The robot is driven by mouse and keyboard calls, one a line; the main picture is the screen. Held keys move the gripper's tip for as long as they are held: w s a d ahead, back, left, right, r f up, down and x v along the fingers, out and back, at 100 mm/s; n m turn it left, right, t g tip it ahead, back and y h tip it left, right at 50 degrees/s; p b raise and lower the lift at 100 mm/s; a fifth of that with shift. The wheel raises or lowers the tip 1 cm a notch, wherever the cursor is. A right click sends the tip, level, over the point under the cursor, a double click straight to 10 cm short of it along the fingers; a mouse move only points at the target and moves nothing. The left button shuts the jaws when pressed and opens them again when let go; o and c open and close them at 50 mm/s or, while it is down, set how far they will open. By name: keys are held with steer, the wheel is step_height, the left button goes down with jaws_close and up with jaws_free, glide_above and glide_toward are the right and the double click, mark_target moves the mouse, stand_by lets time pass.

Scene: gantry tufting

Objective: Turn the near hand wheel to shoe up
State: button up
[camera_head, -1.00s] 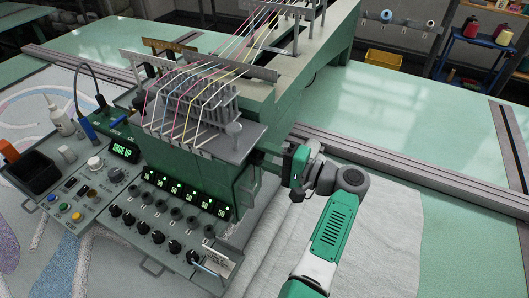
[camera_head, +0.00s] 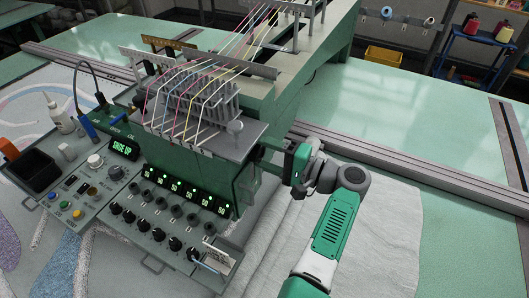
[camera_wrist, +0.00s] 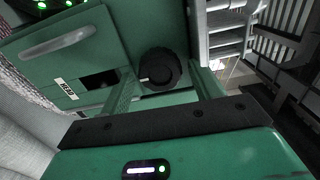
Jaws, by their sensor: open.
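The near hand wheel (camera_wrist: 160,70) is a dark round knob with a short white mark at its lower left, on the green machine head's side in the wrist view. My gripper (camera_wrist: 164,88) is open, with one green finger left of the wheel and one right of it. I cannot tell whether either finger touches the wheel. In the head view my gripper (camera_head: 268,158) points left at the side of the machine head (camera_head: 215,178), and the wheel is mostly hidden there. A lit green display (camera_head: 123,149) seems to begin with "SHOE"; the rest is hard to read.
A thread rack (camera_head: 205,100) with several coloured threads stands above the machine head. A control panel (camera_head: 80,180) with knobs and buttons lies to the left. A grey rail (camera_head: 420,180) runs behind my arm, and pale fabric (camera_head: 385,235) lies beneath it.

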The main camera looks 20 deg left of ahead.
steer(key=d, duration=0.7)
steer(key=shift+s+d, duration=0.35)
steer(key=shift+d, duration=0.05)
